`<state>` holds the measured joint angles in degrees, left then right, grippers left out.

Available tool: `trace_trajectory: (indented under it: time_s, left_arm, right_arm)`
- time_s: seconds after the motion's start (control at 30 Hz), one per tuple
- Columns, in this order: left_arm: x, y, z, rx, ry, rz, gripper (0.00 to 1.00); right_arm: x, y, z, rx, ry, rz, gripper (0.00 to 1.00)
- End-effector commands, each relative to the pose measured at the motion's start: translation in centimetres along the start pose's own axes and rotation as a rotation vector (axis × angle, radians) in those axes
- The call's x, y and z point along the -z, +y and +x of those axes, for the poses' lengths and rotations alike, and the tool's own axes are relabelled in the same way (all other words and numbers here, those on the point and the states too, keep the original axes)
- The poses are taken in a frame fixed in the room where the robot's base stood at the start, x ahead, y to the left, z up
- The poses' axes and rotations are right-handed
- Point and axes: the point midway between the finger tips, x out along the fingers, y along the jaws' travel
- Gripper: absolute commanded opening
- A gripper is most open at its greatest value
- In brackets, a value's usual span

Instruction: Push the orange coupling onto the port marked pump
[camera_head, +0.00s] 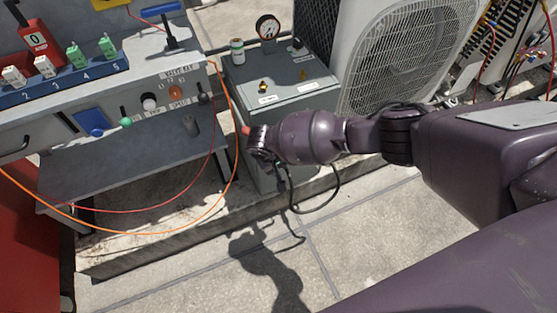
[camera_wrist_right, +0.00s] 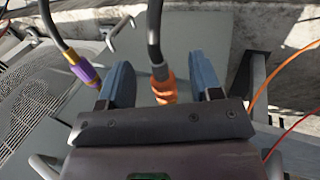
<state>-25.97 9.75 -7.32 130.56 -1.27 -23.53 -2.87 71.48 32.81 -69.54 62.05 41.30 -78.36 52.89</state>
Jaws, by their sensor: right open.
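The orange coupling (camera_wrist_right: 164,90) is in the right wrist view, on the end of a black hose. It sits between the two blue fingers of my right gripper (camera_wrist_right: 160,75), with a gap on each side. In the head view my right gripper (camera_head: 254,142) is at the front left side of a grey box (camera_head: 300,85). A small orange-red bit shows at its tip; I cannot tell if it is the coupling. No label reading pump is legible, so I cannot tell which port it is. My left gripper is out of view.
A purple coupling (camera_wrist_right: 85,70) on another black hose is left of the fingers. The grey box carries a gauge (camera_head: 268,27) and small fittings. A bench (camera_head: 60,105) stands left, with orange and red cables looping below. A condenser unit (camera_head: 400,50) stands behind.

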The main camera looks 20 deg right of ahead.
Motion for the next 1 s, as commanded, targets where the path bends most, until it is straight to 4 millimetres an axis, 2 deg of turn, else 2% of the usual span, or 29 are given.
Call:
trace_trajectory:
  time_s: [0.33, 0.67, 0.7, 0.87, 1.0]
  left_arm:
    - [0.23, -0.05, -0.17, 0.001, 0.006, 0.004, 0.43]
    - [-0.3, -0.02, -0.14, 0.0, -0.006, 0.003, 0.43]
    - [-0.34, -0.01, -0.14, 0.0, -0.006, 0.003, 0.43]
    - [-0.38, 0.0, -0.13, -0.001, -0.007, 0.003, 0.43]
    - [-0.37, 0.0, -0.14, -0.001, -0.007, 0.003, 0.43]
  right_arm:
    - [0.1, 0.06, 0.12, 0.0, 0.002, 0.001, 0.57]
    - [0.07, 0.04, 0.15, 0.0, 0.001, 0.001, 0.07]
    - [0.07, 0.04, 0.15, 0.0, 0.001, 0.001, 0.25]
    - [0.05, 0.03, 0.16, 0.0, 0.001, 0.001, 0.01]
    - [0.04, 0.03, 0.16, 0.0, 0.001, 0.001, 0.0]
